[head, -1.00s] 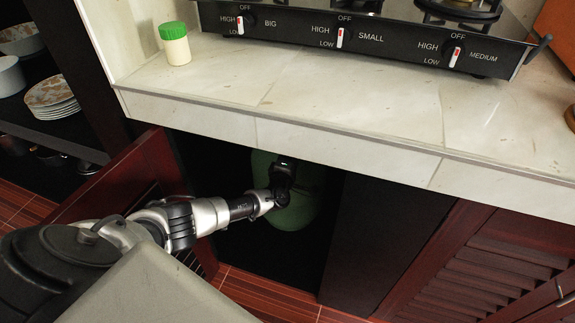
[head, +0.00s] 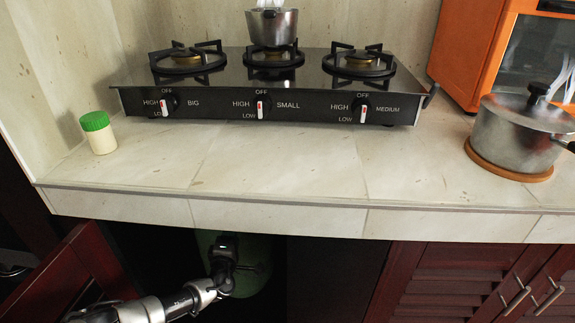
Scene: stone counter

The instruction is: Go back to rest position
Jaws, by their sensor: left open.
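My left gripper (head: 228,262) shows at the lower left of the head view, below the counter edge, inside the open cabinet. It is open, and it is in front of a green gas cylinder (head: 250,281) that stands in the dark cabinet. I cannot tell whether its fingers touch the cylinder's top. The left arm comes in from the bottom left, past the open red cabinet door (head: 62,275). My right gripper is not in view.
The stone counter (head: 290,170) carries a gas stove (head: 262,85) with a small pot (head: 272,28), a green-lidded jar (head: 98,133), a large lidded pot (head: 515,130) and an orange oven (head: 465,50). Louvred red doors (head: 465,280) are closed at right. The counter's middle is clear.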

